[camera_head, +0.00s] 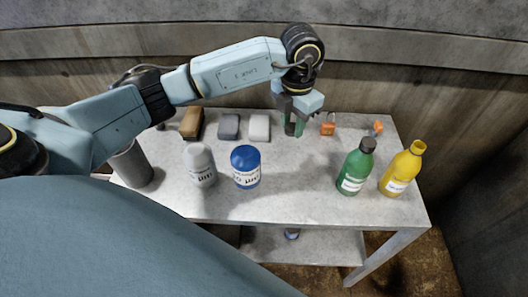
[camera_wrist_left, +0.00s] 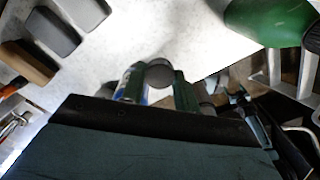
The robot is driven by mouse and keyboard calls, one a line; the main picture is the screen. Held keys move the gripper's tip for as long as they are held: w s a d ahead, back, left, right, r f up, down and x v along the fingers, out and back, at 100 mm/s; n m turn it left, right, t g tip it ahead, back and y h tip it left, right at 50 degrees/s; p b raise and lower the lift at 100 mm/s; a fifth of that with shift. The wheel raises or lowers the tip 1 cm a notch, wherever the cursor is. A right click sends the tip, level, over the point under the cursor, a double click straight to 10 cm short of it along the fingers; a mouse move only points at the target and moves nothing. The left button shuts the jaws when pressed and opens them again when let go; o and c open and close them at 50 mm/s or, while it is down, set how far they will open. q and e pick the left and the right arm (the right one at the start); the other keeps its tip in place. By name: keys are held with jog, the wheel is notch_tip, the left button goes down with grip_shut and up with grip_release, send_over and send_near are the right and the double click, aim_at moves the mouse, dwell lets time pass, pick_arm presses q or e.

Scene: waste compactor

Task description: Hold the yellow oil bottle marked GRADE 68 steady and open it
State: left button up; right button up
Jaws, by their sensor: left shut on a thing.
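The yellow oil bottle (camera_head: 402,170) stands upright at the right end of the grey table, with a white label too small to read fully. Its top looks yellow, with no dark cap visible on it. My left gripper (camera_head: 292,128) points down over the back middle of the table, well to the left of the yellow bottle. It is shut on a small grey round thing, seen between the fingers in the left wrist view (camera_wrist_left: 158,74); I cannot tell surely what it is. My right gripper is not in view.
A green bottle (camera_head: 355,168) with a dark cap stands just left of the yellow one. Blue (camera_head: 246,168) and grey-white (camera_head: 200,166) containers stand front left, with a dark cup (camera_head: 131,166). Blocks and orange items line the back. The table's (camera_head: 300,190) front middle is clear.

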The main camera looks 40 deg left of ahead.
pick_arm(q)
jog(key=n, duration=0.1)
jog(key=f+n, duration=0.1)
jog(key=n, duration=0.1)
jog(key=shift+a, duration=0.25)
jog(key=a+f+n, duration=0.3)
jog(key=f+n, duration=0.1)
jog(key=n, duration=0.8)
jog(key=n+b, duration=0.2)
jog(key=n, duration=0.2)
send_over(274, 164)
notch_tip(274, 164, down, 7)
jog(key=shift+a+r, duration=0.1)
jog(key=shift+r, duration=0.05)
jog(key=shift+f, duration=1.95)
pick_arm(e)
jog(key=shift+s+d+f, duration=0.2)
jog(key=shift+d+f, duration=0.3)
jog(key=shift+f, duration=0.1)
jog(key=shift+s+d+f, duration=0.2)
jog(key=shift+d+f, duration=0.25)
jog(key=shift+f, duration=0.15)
pick_arm(q)
jog(key=o, duration=1.1)
jog(key=shift+f, duration=0.1)
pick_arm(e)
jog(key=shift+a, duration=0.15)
